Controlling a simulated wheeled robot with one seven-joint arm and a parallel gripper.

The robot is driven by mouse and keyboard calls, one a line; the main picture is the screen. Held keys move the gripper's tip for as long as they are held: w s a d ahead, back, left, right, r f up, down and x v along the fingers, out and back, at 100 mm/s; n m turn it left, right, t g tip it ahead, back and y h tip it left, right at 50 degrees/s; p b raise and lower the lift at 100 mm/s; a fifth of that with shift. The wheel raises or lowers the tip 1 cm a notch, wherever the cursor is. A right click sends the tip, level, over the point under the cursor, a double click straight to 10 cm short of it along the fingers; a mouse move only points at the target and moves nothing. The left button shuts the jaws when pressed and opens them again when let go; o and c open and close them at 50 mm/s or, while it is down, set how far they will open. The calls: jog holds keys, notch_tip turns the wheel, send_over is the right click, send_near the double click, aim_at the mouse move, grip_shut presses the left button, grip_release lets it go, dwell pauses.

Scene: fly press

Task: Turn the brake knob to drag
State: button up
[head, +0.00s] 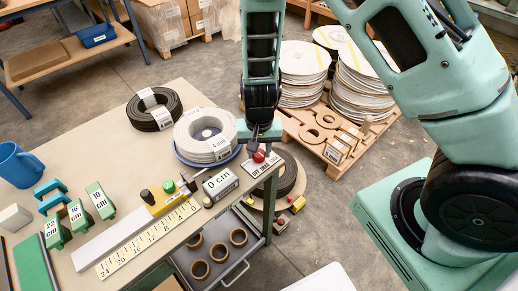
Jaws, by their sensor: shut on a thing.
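The brake knob (260,156) is a small red knob at the right end of the bench, next to a white label plate (259,165) lettered with OFF and DRAG; the rest is too small to read. My gripper (260,141) comes down from above at the knob, with its fingers shut on it. The fingers hide part of the knob, and I cannot tell which mark it points to. Left of it, a coil of white cable (192,152) lies on a blue round turntable (236,157).
A length counter (221,184) reads 0 cm beside a yellow ruler (150,240). A black coil (140,122), green marked blocks (102,203) and a blue mug (17,165) stand on the bench. Beyond its right edge are floor and a pallet of reels (318,140).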

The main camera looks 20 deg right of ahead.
aim_at(259, 153)
jog(key=o, duration=1)
jog(key=shift+c, duration=0.2)
notch_tip(259, 153, up, 18)
jog(key=p, duration=0.2)
jog(key=shift+f, duration=0.25)
jog(key=s+a+r+n, duration=0.3)
jog(key=s+n, duration=0.3)
jog(key=s, duration=0.4)
jog(key=s+a+r+n, duration=0.3)
jog(key=s+r+n, duration=0.2)
jog(key=s, duration=0.5)
jog(key=shift+n+y, duration=0.3)
jog(key=shift+n, duration=0.2)
